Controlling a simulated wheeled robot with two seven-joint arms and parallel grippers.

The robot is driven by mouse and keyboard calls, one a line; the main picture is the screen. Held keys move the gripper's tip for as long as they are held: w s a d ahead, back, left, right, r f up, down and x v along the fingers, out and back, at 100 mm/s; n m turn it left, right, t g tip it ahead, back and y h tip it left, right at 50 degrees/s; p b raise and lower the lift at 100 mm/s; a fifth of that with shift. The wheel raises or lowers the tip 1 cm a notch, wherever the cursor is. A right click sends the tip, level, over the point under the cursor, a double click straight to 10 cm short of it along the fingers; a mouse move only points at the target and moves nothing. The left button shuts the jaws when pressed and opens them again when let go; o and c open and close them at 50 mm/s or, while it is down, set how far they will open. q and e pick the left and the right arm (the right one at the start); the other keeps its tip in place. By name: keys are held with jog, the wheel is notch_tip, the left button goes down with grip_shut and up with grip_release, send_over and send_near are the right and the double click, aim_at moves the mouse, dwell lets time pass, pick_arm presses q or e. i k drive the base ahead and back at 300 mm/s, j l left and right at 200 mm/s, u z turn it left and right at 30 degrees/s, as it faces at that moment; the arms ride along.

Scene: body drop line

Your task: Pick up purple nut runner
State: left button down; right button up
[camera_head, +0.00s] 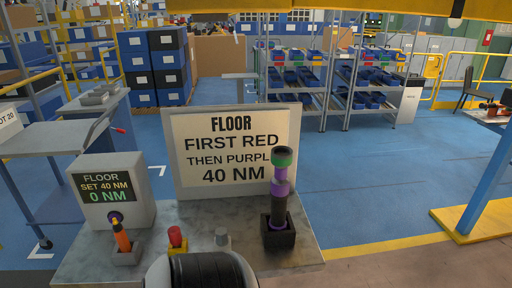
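The purple nut runner (280,188) stands upright in a small black holder (279,238) at the right of the grey bench top. It has a dark lower body, purple bands and a green and black top. Nothing is touching it apart from its holder.
A sign (234,150) reading "FLOOR FIRST RED THEN PURPL… 40 NM" stands behind. A controller box (112,190) shows "SET 40 NM, 0 NM". Bench top (306,245) ends right of the runner.

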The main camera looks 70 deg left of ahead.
aim_at(281, 156)
jog(key=u, duration=2)
